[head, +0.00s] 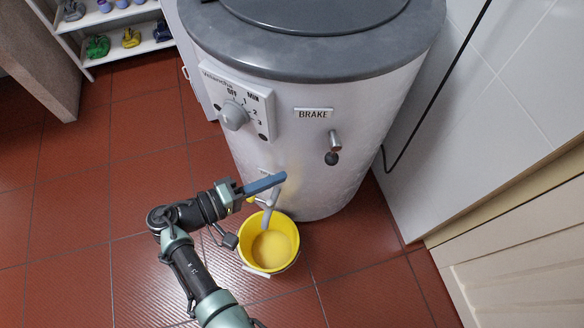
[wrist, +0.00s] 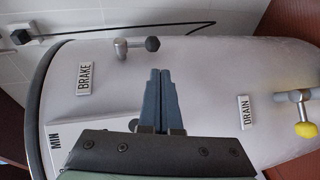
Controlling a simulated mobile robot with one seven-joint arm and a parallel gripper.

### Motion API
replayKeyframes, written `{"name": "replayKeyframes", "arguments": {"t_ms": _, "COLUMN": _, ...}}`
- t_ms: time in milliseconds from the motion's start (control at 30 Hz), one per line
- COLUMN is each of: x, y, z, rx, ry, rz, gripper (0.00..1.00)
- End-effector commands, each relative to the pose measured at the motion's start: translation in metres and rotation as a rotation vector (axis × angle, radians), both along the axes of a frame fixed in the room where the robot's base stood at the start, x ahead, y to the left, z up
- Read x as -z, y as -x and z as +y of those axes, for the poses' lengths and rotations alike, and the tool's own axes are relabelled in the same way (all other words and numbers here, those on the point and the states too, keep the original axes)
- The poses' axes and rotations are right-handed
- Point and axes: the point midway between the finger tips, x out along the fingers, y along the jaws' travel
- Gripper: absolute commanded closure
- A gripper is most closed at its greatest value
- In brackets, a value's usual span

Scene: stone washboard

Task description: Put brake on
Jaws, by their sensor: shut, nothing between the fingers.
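The brake lever (head: 335,143) is a short metal lever with a dark knob (head: 331,158) on the front of a white drum-shaped machine (head: 290,155). Its knob hangs below the pivot. The BRAKE label (head: 314,113) is above it. In the wrist view the lever (wrist: 133,44) and its knob (wrist: 153,43) lie just beyond my fingertips. My gripper (head: 284,176) has blue fingers, shut and empty, below and left of the lever in the head view. The fingers (wrist: 160,72) appear apart from the lever.
A yellow bucket (head: 246,248) with yellowish contents stands on the red floor under the drain spout (head: 270,205). The DRAIN lever (wrist: 306,129) has a yellow knob. A timer dial (head: 234,115) is at the upper left. A wall and black cable (head: 430,95) are at right.

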Motion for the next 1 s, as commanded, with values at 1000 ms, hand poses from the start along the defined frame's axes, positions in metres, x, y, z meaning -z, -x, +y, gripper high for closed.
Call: {"name": "replayKeyframes", "arguments": {"t_ms": 1000, "x": 0.000, "y": 0.023, "z": 0.038, "rx": 0.000, "ry": 0.000, "rz": 0.000, "gripper": 1.00}}
